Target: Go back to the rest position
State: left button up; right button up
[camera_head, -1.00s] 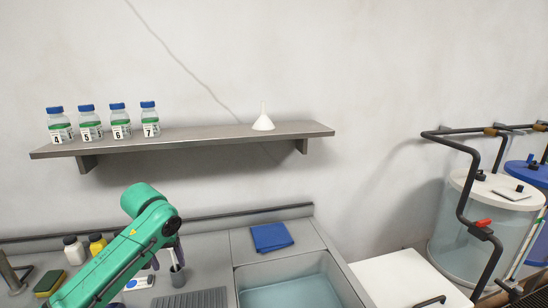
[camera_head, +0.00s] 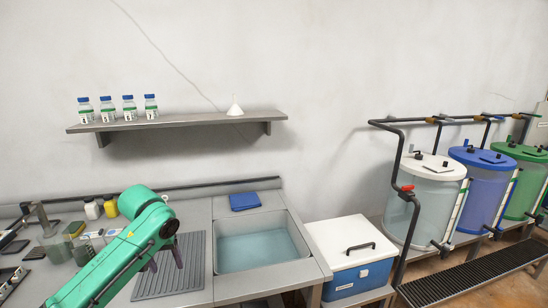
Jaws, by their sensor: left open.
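My left arm comes in green from the lower left, its bent joint above the grey counter. My left gripper (camera_head: 165,262) shows only as two dark fingertips below that joint, over the ribbed drain mat (camera_head: 188,280). The fingertips are apart, with nothing visible between them. The rest of the gripper is hidden behind the arm. My right gripper is not in view.
A sink (camera_head: 258,245) with water is right of the mat, a blue cloth (camera_head: 245,201) behind it. A cooler box (camera_head: 352,256) and white-lidded tank (camera_head: 431,205) stand right.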

pick_arm(q)
notch_tip(320, 180, down, 24)
jog(key=s+h, duration=0.1)
jog(key=s+a+f+m+b, duration=0.1)
jog(key=s+f, duration=0.5)
jog(key=f, duration=0.3)
jog(key=s+a+f+m, duration=0.1)
jog(key=s+f, duration=0.6)
jog(key=f, duration=0.3)
jog(key=s+d+f+m, duration=0.1)
jog(key=s+f, duration=0.3)
jog(key=s, duration=0.6)
jog(key=s+d+f+m+g, duration=0.1)
jog(key=s+f, duration=0.3)
jog(key=s, duration=0.7)
jog(key=s+d+f+m, duration=0.1)
jog(key=s+f, duration=0.4)
jog(key=s, duration=0.5)
jog(key=shift+s+d+g+b, duration=0.15)
jog(key=shift+d+g+b, duration=0.15)
jog(key=shift+g, duration=0.1)
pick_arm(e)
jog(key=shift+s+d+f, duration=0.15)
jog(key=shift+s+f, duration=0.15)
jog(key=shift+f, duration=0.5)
